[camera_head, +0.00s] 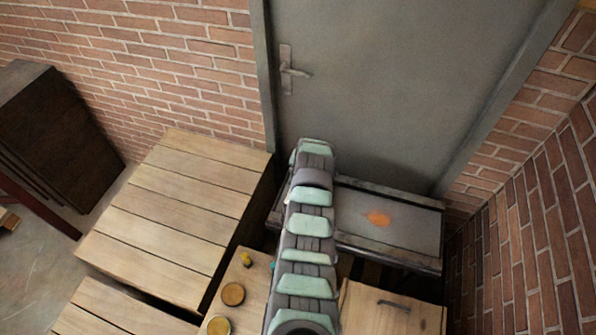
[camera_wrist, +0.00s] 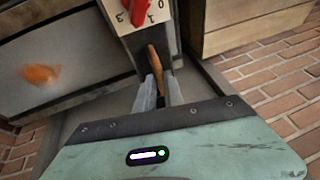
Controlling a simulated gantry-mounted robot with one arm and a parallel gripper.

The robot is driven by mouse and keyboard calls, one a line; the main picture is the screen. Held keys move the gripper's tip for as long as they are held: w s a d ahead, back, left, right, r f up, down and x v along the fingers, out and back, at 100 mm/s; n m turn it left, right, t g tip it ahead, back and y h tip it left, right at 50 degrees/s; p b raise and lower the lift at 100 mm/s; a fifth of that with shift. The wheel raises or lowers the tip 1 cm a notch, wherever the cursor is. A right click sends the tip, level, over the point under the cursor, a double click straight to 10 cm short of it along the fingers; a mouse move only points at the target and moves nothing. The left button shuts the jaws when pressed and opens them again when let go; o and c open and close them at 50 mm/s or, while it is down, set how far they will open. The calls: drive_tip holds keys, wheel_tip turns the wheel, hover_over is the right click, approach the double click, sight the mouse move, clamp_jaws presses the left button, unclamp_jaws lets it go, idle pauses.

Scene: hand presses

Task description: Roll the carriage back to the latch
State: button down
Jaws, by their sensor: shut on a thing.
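My gripper (camera_wrist: 160,82) is shut on a slim brown wooden handle (camera_wrist: 155,58), which shows between and beyond its fingers in the wrist view. The handle is by the end of a narrow block (camera_wrist: 158,36) with a pale number scale (camera_wrist: 152,16) and a red pointer (camera_wrist: 138,8). I cannot tell for sure that this block is the carriage. A grey press bed with an orange patch (camera_wrist: 40,75) lies to its left; in the head view the bed (camera_head: 345,212) lies right of my arm. My arm hides the gripper and handle there. No latch is distinguishable.
Slatted wooden tops (camera_head: 175,215) stand left of my arm. Two round tins (camera_head: 233,294) sit on a wooden top close to my arm's left. A wooden cabinet top with a dark pull (camera_head: 393,304) is at lower right. A grey door (camera_head: 370,80) and brick walls close the back.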

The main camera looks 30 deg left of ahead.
drive_tip(key=shift+a, duration=0.15)
drive_tip(key=c, duration=1.5)
unclamp_jaws()
drive_tip(key=shift+a, duration=0.1)
drive_tip(key=shift+o, duration=0.2)
drive_tip(key=shift+r, duration=0.2)
drive_tip(key=shift+s+d+r, duration=0.15)
drive_tip(key=shift+d+r, duration=0.05)
drive_tip(key=shift+r, duration=0.35)
drive_tip(key=shift+s+d+r, duration=0.25)
drive_tip(key=shift+s+r, duration=0.1)
drive_tip(key=shift+r, duration=0.25)
drive_tip(key=v, duration=0.8)
drive_tip(key=shift+a+f, duration=0.1)
